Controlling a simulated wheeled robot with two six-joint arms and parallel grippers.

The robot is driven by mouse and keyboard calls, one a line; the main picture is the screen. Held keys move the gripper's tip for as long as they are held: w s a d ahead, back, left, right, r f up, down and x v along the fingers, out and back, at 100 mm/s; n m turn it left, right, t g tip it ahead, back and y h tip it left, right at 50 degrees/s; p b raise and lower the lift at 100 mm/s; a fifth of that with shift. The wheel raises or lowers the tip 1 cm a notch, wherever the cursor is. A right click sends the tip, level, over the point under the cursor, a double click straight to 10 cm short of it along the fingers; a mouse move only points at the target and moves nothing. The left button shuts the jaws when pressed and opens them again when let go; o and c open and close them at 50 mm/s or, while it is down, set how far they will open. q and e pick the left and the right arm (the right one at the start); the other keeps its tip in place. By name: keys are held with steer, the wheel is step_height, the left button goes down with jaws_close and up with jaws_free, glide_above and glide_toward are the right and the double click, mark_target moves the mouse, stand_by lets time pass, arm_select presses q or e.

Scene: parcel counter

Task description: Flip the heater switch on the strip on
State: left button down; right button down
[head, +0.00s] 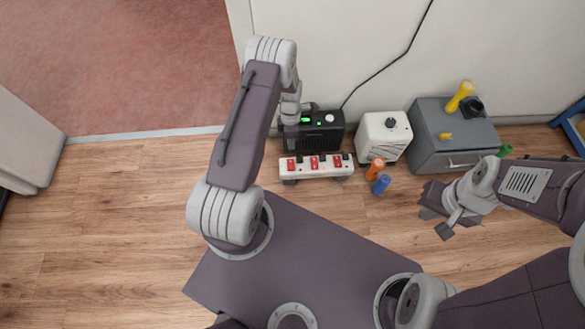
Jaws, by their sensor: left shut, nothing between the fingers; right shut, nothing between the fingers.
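A white power strip (316,172) with red switches lies on the wooden floor or counter, in front of a black device. The red switches are the left switch (291,164), the middle switch (314,162) and the right switch (337,161). I cannot read which belongs to the heater or how each is set. My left gripper (290,120) is above and behind the strip's left end, by the black device; its fingers are hard to make out. My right gripper (446,216) is shut and empty, well to the right of the strip.
The black device (326,139) with green lights stands behind the strip. A white vented box (371,147) and a grey case (432,153) stand to its right. An orange cylinder (375,168) and a blue cylinder (381,184) stand right of the strip. The wood at left is clear.

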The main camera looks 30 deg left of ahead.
mark_target(292, 168)
arm_select(q)
steer(key=shift+r, duration=0.1)
steer(key=f+b, duration=0.3)
steer(key=f, duration=0.1)
steer(key=s+f+b, duration=0.1)
steer(key=f+b, duration=0.2)
steer(key=f, duration=0.2)
steer(key=d+f+b, duration=0.1)
steer(key=f+b, duration=0.1)
steer(key=f, duration=0.3)
steer(key=shift+s+b, duration=0.25)
steer(key=shift+b, duration=0.15)
steer(key=shift+f, duration=0.1)
steer(key=shift+w+a, duration=0.1)
